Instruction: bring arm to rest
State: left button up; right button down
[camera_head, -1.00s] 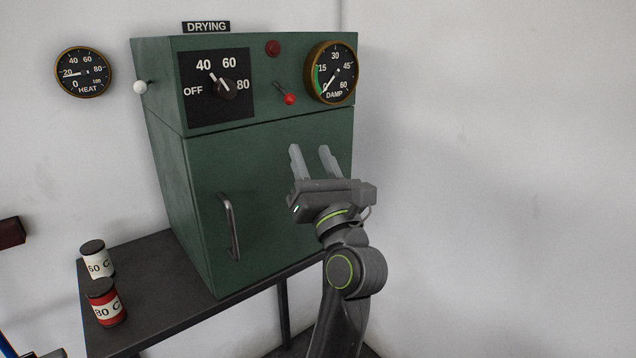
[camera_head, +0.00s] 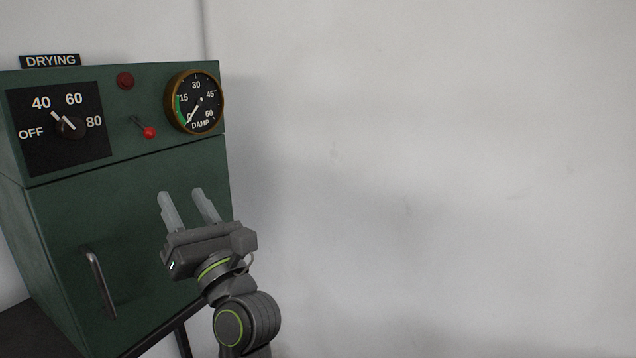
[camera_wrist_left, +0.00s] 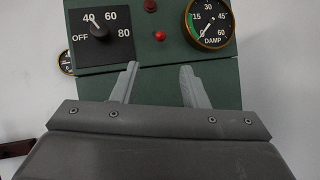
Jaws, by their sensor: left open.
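My left gripper (camera_head: 188,207) is open and empty, its two pale fingers apart and pointing up in front of the green drying cabinet's (camera_head: 130,190) closed door. In the left wrist view the fingers (camera_wrist_left: 155,85) show apart with nothing between them, and the cabinet's control panel stands beyond. I cannot tell the exact gap between the fingers and the door. My right gripper is in neither view.
The cabinet carries a black dial (camera_head: 70,126) pointing near 40, a red-tipped lever (camera_head: 149,132), a dark red lamp (camera_head: 125,80) and a damp gauge (camera_head: 195,101) with its needle near 0. A door handle (camera_head: 100,284) sticks out. Bare wall (camera_head: 430,170) fills the right.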

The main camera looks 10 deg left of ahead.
pick_arm(q)
jog(key=s+d+f+n+t+h, duration=0.1)
jog(key=s+d+f+n+h, duration=0.15)
jog(key=f+n+h, duration=0.7)
jog(key=s+d+f+n+h, duration=0.1)
jog(key=d+f+n+h, duration=0.2)
jog(key=f+n+h, duration=0.65)
jog(key=s+d+f+n+t+h, duration=0.1)
jog(key=s+d+f+n+h, duration=0.3)
jog(key=n, duration=0.9)
jog(key=s+a+f+m+g+y, duration=0.1)
jog(key=s+a+f+g, duration=0.2)
jog(key=f, duration=0.4)
jog(key=s+a+f+m+g+y, duration=0.1)
jog(key=s+a+f+g, duration=0.25)
jog(key=f, duration=0.45)
jog(key=s+a+f+g+y, duration=0.2)
jog(key=s+a+f+g, duration=0.2)
jog(key=s, duration=0.3)
jog(key=s+a+f+g+y, duration=0.2)
jog(key=s+a+f+g, duration=0.15)
jog(key=s, duration=0.45)
notch_tip(320, 180, down, 26)
jog(key=a+g, duration=0.1)
jog(key=s+d+f+g, duration=0.1)
jog(key=s+f, duration=1.3)
jog(key=shift+s+f+h, duration=0.15)
jog(key=shift+s+h, duration=0.15)
jog(key=shift+s, duration=0.05)
jog(key=shift+d, duration=0.1)
